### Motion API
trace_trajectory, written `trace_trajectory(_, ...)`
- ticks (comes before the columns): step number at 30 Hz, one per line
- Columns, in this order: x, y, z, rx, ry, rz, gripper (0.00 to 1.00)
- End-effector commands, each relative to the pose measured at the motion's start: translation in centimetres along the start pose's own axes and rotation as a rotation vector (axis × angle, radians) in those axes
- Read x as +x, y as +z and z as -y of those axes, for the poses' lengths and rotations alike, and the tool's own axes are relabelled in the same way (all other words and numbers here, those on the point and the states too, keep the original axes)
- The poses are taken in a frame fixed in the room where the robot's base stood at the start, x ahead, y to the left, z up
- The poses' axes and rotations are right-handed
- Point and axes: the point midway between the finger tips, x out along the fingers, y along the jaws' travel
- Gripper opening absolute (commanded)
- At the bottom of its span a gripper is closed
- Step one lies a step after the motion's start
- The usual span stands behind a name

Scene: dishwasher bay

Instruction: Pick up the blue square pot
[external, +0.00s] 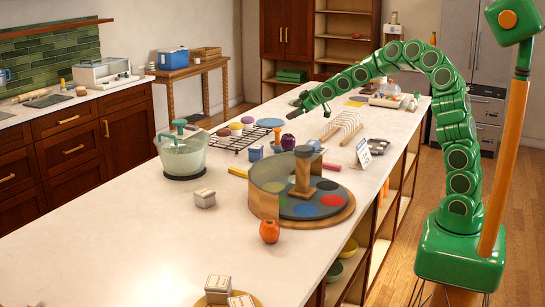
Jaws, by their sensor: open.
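A small blue pot-like container (256,152) stands on the long white counter, near the front end of the dark wire rack. It is too small to tell for certain that it is square.
A clear lidded bowl (181,158) stands to the left. A wooden rack (340,128) and a white sign (363,152) stand right. The counter's front left is mostly clear.

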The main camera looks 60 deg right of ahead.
Motion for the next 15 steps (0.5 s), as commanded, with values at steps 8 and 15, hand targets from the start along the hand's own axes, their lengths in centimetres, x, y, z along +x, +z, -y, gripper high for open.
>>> trace_trajectory(8, 3.8, 1.0, -2.0, -0.412, 0.045, 0.242, 0.89)
trace_trajectory(15, 6.4, -0.3, -2.9, -0.819, 0.068, 0.492, 0.89)
